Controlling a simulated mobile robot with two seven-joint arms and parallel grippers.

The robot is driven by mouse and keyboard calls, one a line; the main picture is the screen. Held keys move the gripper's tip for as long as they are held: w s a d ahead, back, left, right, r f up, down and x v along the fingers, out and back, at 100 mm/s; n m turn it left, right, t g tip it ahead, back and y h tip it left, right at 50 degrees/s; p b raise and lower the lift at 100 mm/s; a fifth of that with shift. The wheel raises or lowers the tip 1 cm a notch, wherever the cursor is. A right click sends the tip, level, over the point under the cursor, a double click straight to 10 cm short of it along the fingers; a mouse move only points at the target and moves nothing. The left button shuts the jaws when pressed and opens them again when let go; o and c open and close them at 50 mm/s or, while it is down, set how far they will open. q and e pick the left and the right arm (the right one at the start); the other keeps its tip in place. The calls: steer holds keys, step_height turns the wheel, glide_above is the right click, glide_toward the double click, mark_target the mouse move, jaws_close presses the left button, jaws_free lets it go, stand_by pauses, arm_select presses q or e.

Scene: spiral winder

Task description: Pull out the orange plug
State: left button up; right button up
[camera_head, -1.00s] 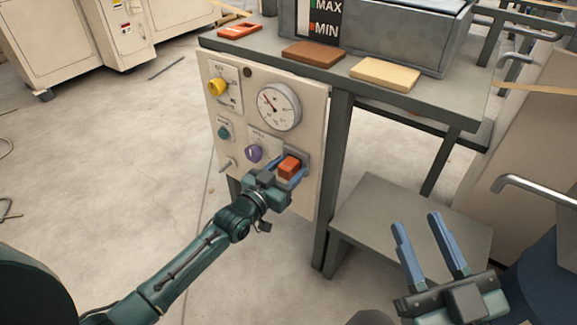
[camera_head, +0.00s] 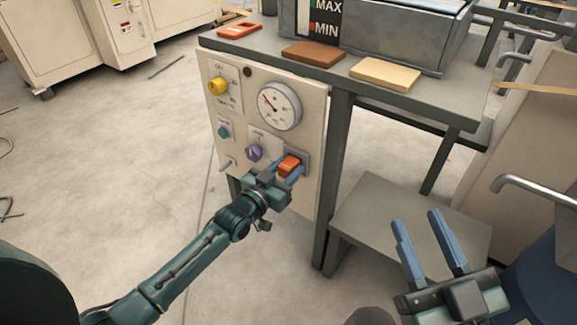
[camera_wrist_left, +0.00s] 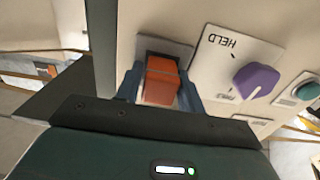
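The orange plug (camera_head: 289,165) sits in a dark socket at the lower right of the cream panel. My left gripper (camera_head: 284,171) has one finger on each side of it. My right gripper (camera_head: 429,238) is open and empty at the lower right, over the low grey step.
The cream panel (camera_head: 222,103) also carries a purple knob (camera_head: 254,153), a yellow knob (camera_head: 217,87), a teal button (camera_head: 224,131), a small lever (camera_head: 227,164) and a dial gauge (camera_head: 280,106). A table post (camera_head: 336,180) stands just right of the panel.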

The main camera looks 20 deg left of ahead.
mark_target(282, 173)
arm_select(q)
jaws_close()
steer(key=shift+p+v, duration=0.85)
steer(key=shift+v, duration=0.2)
steer(key=shift+p+v, duration=1.2)
steer(key=shift+v, duration=0.8)
